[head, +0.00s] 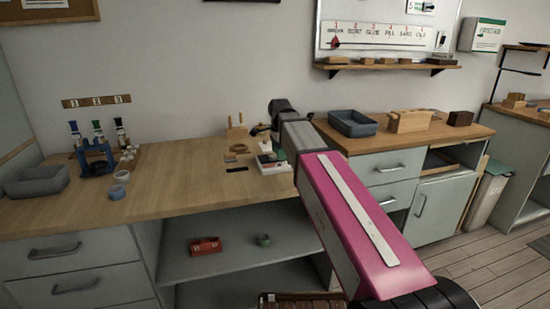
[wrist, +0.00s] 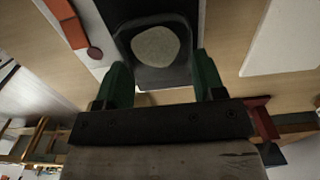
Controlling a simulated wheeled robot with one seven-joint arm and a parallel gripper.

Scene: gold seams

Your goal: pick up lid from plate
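In the wrist view, my gripper (wrist: 161,66) has two green fingers spread apart, with nothing clasped between them. Ahead of and between the fingertips is a dark, square-cornered piece (wrist: 150,75) with a pale, rounded disc (wrist: 157,46) in its middle. I cannot tell for certain which of these is the lid and which is the plate. In the head view, my arm hides most of the gripper and the spot under it, near a white item (head: 266,168) on the wooden worktop (head: 180,185).
A grey bin (head: 35,182) and a blue rack (head: 94,160) with bottles stand at the left of the worktop. A blue-grey tray (head: 353,123) and a wooden block (head: 409,121) stand at right. In the wrist view, a red bar (wrist: 66,22) lies left of the dark piece.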

